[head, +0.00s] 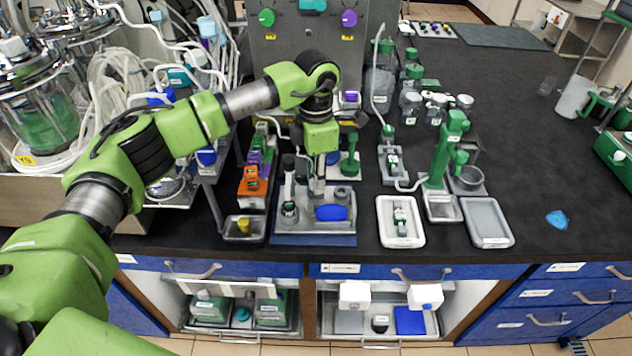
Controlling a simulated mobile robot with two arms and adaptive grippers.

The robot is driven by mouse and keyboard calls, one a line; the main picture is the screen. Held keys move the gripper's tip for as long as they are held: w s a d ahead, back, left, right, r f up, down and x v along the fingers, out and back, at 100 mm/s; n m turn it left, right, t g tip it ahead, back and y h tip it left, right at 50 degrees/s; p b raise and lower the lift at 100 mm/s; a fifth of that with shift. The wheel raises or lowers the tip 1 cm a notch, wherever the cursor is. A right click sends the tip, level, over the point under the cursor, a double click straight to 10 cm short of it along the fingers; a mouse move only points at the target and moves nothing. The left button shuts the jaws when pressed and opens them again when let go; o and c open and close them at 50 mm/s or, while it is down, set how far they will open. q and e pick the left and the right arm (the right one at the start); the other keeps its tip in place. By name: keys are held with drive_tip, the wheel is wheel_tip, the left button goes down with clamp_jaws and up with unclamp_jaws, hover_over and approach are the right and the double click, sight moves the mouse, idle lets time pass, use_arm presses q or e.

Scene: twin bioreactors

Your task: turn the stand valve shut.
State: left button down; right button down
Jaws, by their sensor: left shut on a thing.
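My left gripper (317,188) points down over a grey tray on a blue base (313,240) near the front edge of the bench. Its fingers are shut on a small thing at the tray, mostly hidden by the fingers. I cannot make out clearly whether this is the stand valve. A blue oval piece (331,212) lies just below and right of the fingertips. A small green-and-grey fitting (290,210) stands in the tray to their left. My right gripper is not in view.
A row of coloured blocks (254,180) stands close left of the tray. A tall green stand (442,152) with a tube is to the right. White (400,239) and grey (488,222) trays lie near the front edge. The bench at right is mostly clear around a blue scrap (557,220).

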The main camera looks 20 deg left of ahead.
use_arm(q)
drive_tip(key=shift+r+m, duration=0.1)
drive_tip(key=shift+m, duration=0.5)
drive_tip(key=c, duration=2.1)
unclamp_jaws()
drive_tip(key=shift+r, duration=0.1)
wheel_tip(320, 180, up, 12)
drive_tip(key=shift+f, duration=0.1)
drive_tip(key=shift+f, duration=0.1)
